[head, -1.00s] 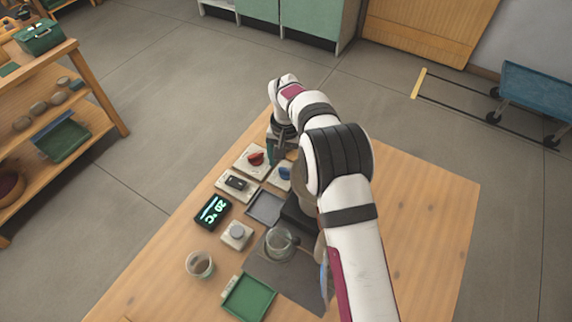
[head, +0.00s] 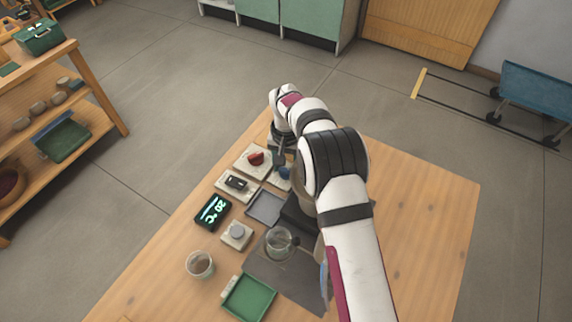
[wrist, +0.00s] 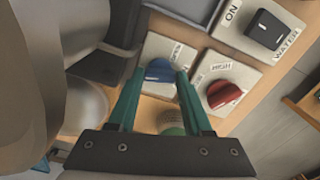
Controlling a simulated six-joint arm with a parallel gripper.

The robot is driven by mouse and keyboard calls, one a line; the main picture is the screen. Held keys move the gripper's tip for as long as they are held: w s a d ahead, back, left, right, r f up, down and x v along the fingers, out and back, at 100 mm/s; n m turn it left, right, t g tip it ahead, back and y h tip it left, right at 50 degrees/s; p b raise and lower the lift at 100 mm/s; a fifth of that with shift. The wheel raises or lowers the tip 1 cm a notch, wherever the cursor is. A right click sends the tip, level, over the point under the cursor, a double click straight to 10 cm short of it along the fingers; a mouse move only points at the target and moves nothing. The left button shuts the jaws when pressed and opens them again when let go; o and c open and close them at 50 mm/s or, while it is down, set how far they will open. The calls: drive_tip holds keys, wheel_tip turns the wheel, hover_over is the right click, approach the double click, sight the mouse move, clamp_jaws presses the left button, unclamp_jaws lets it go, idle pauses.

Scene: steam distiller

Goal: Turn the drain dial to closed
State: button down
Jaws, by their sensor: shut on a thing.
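The blue dial (wrist: 159,70) sits on a pale square plate, and its lettering is too small to read for certain. It also shows in the head view (head: 284,173), partly behind my gripper. I take it as the drain dial. My gripper (wrist: 160,75) is over this plate, its two green fingers shut on the blue dial, one at each side. In the head view my gripper (head: 281,160) is partly hidden by my wrist.
A red dial (wrist: 223,94) marked HIGH is close by my right finger in the wrist view. A black WATER switch (wrist: 265,29) is beyond it. A 20 °C display (head: 213,211), a glass vessel (head: 280,243), a beaker (head: 200,265) and a green tray (head: 249,308) stand nearer.

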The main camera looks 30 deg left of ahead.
sight(286, 169)
drive_tip(key=n, duration=0.4)
drive_tip(key=shift+n, duration=2.5)
drive_tip(key=shift+c, duration=1.6)
unclamp_jaws()
wheel_tip(286, 169, up, 16)
